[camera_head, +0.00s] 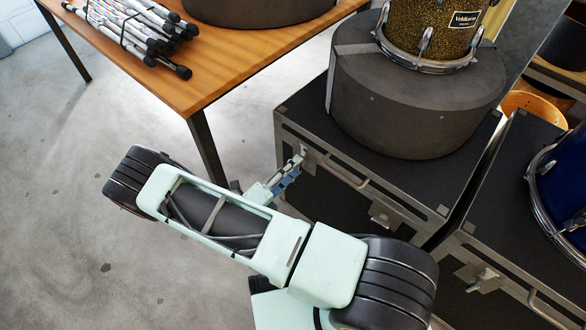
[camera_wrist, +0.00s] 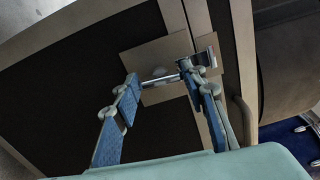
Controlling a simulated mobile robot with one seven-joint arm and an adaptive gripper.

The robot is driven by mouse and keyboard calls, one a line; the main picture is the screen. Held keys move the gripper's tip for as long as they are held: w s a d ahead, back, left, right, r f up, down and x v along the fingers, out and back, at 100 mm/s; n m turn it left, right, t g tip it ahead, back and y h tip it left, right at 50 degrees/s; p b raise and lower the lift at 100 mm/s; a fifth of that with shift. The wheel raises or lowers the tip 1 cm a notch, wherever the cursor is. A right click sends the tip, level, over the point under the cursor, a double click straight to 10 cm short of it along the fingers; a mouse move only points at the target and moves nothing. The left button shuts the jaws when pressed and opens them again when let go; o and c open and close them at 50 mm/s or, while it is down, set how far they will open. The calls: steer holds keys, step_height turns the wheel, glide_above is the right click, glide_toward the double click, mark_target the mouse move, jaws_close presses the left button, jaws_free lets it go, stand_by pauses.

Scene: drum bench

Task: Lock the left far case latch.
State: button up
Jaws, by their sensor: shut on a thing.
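The black case (camera_head: 262,118) with grey metal edging stands right of the wooden table. Its left far latch (camera_head: 308,154) is on the front edge near the left corner, partly covered by my gripper (camera_head: 296,166). In the wrist view, the latch's pale plate (camera_wrist: 150,57) sits across the case edge, with a shiny metal bar (camera_wrist: 160,80) in front of it. My gripper (camera_wrist: 158,75) has its blue-padded fingers either side of this bar, closed on the latch. The fingers hide part of the latch, so its exact lever angle is hard to tell.
A second latch (camera_head: 383,214) and a handle bar (camera_head: 345,175) are on the same case front. A grey drum case (camera_head: 400,105) with a gold drum (camera_head: 430,30) stands on top. Another case (camera_head: 505,205) is at right. The wooden table (camera_head: 215,70) holds bundled sticks (camera_head: 130,25).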

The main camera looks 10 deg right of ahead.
stand_by(0.5)
steer(key=o, duration=1.2)
steer(key=shift+c, duration=0.2)
steer(key=shift+a, duration=0.1)
steer(key=v, duration=1.2)
steer(key=shift+r, duration=0.1)
